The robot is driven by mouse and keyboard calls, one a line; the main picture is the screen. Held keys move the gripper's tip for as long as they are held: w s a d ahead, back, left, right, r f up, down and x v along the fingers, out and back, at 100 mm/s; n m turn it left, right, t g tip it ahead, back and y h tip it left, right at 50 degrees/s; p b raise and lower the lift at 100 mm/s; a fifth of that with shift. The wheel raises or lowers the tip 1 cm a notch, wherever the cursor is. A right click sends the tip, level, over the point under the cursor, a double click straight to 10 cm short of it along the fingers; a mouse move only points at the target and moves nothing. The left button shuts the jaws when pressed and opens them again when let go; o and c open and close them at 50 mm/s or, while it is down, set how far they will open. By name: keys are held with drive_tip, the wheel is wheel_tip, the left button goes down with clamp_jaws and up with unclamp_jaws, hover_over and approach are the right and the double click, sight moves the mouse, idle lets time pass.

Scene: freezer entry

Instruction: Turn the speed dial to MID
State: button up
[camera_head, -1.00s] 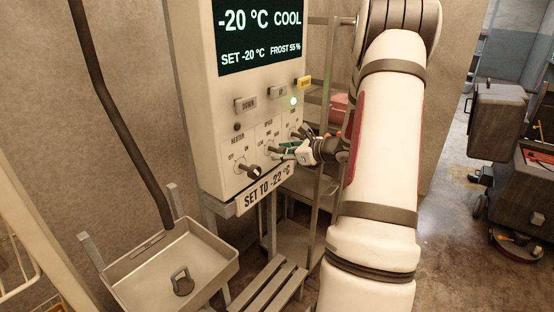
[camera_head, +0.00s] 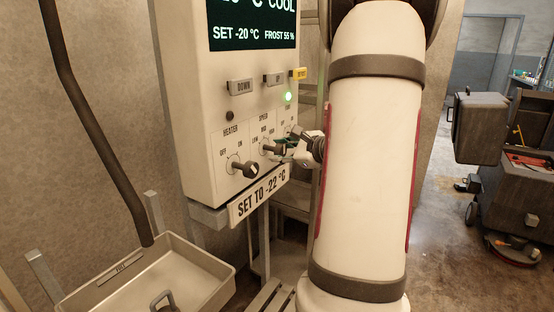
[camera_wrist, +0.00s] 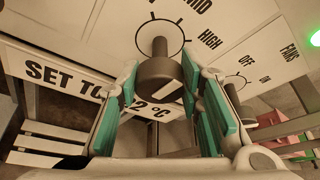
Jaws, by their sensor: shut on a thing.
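The speed dial (camera_head: 272,148) is a dark knob in the middle of the lower panel, under the SPEED label with LOW and MID legible around it. In the wrist view the dial (camera_wrist: 157,77) stands between the green-padded fingers of my gripper (camera_wrist: 160,78), with MID and HIGH printed to its upper right. My gripper (camera_head: 285,150) is shut on the dial, coming from the right in the head view.
The heater dial (camera_head: 242,168) is left of the speed dial. The fans dial (camera_wrist: 242,118) is close on the right. A SET TO -22 °C sign (camera_head: 260,195) hangs below. A metal tray (camera_head: 215,268) stands lower left; a dark cart (camera_head: 515,195) stands at right.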

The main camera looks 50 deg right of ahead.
idle(0.4)
drive_tip(key=o, duration=1.2)
drive_tip(key=shift+s, duration=0.1)
drive_tip(key=v, duration=1.1)
drive_tip(key=shift+s+a, duration=0.1)
drive_tip(key=shift+s, duration=0.3)
